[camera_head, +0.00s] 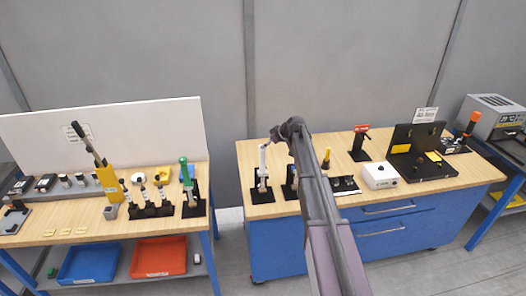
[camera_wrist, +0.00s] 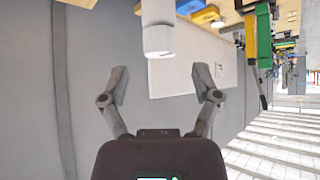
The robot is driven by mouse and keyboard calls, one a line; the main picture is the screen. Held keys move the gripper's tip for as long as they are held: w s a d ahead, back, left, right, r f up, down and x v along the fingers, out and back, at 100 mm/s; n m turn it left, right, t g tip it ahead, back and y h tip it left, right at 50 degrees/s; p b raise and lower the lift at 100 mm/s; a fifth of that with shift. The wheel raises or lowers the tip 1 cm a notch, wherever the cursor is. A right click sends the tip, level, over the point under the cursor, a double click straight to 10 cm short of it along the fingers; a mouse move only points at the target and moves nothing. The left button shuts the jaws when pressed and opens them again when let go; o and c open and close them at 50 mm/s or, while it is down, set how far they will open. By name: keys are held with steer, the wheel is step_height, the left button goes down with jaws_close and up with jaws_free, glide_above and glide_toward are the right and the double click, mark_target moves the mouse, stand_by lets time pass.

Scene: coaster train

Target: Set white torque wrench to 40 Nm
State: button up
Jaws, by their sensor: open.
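The white torque wrench (camera_head: 263,163) stands upright in a black holder (camera_head: 262,194) near the left end of the right-hand workbench. In the wrist view a white cylindrical end (camera_wrist: 158,38), which looks like part of this wrench, hangs from the top edge, ahead of the gap between my fingers. My gripper (camera_wrist: 160,84) is open, with one finger to each side and nothing between them. In the head view my gripper (camera_head: 274,134) is small and partly hidden by my arm, close to the wrench's top. The wrench's scale cannot be read.
A white box (camera_head: 382,176) and a black fixture (camera_head: 422,165) are farther right. Left of a gap, another bench (camera_head: 100,226) holds several tools, including a green-topped one (camera_head: 185,172).

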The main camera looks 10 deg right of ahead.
steer(key=shift+b+x, duration=1.1)
steer(key=shift+x, duration=0.9)
jaws_close()
